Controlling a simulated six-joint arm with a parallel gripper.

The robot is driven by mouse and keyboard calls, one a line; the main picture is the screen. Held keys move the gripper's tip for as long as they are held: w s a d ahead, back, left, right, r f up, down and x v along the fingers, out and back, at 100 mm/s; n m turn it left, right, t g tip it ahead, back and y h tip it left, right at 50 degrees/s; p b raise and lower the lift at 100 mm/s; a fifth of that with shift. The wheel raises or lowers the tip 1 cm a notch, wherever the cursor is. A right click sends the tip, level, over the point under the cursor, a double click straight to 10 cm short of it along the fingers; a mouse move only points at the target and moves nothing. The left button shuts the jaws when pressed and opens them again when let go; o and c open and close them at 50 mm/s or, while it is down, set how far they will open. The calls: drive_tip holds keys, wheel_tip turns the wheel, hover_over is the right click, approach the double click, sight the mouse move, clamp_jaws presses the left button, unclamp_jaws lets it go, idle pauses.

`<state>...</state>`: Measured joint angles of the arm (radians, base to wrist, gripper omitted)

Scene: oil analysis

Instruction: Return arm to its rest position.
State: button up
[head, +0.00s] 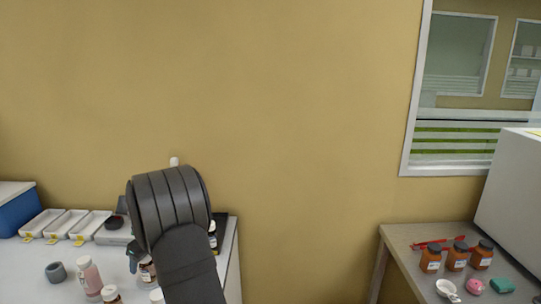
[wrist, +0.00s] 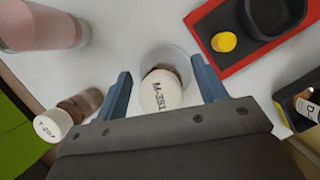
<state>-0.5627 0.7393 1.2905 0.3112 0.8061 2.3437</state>
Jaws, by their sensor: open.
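My gripper (wrist: 161,68) is open in the wrist view, with its two blue fingers spread wide. A brown bottle with a white lettered cap (wrist: 160,92) stands between and below the fingers, with visible space on both sides. It appears to stand in or on a pale round dish (wrist: 178,58).
The white left table (head: 75,290) holds white trays (head: 68,222), a pink bottle (head: 89,275), a grey cup (head: 56,271) and several small bottles. The wrist view shows a red tray (wrist: 240,62) and a tipped-looking white-capped bottle (wrist: 53,125). The right table (head: 405,253) holds brown jars (head: 457,257).

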drive_tip(key=shift+r, duration=0.7)
